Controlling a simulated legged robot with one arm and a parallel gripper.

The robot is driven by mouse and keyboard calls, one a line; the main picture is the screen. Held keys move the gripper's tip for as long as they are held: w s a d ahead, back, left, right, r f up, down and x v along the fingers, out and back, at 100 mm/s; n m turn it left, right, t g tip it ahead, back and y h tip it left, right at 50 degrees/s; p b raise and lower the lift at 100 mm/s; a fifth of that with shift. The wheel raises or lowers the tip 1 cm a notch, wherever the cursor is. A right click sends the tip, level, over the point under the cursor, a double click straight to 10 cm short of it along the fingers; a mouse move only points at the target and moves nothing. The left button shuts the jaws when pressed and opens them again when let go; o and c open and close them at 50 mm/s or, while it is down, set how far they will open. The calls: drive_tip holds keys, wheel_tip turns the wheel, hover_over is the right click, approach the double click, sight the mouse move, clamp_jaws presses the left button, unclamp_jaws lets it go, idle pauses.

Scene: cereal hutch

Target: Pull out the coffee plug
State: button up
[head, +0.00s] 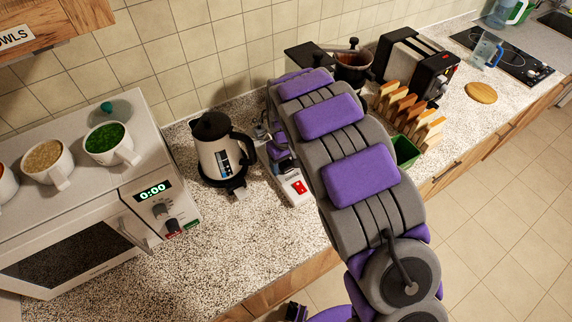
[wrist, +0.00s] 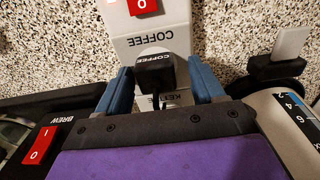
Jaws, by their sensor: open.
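The black coffee plug (wrist: 155,72), lettered COFFEE, stands in the white power strip (wrist: 150,20) in the wrist view. My gripper (wrist: 157,76) is open, with one blue finger on each side of the plug. I cannot tell whether either finger touches it. A COFFEE label shows on the strip just beyond the plug, and a KETTLE label is partly hidden below it. In the head view the strip (head: 298,194) shows its red switch beside my arm, which hides most of the plug area.
The kettle (head: 216,150) stands left of the strip, and also shows at the wrist view's right (wrist: 285,110). A red BREW switch (wrist: 42,145) is at lower left there. A microwave (head: 90,210) carries several cups. A toaster (head: 412,65) and toast rack (head: 408,112) stand right of my arm.

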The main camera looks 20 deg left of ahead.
sight(286, 164)
drive_tip(key=shift+a, duration=0.15)
drive_tip(key=shift+d, duration=0.3)
drive_tip(key=c, duration=0.6)
clamp_jaws()
drive_tip(key=shift+a+r, duration=0.1)
drive_tip(key=shift+r, duration=0.1)
drive_tip(key=shift+a+r, duration=0.15)
drive_tip(key=shift+r, duration=0.35)
drive_tip(key=shift+d+r+p, duration=0.2)
drive_tip(key=shift+r+p, duration=0.25)
drive_tip(key=shift+r, duration=0.35)
drive_tip(key=shift+a+r+p, duration=0.1)
drive_tip(key=shift+r+p, duration=0.4)
drive_tip(key=shift+r, duration=1.05)
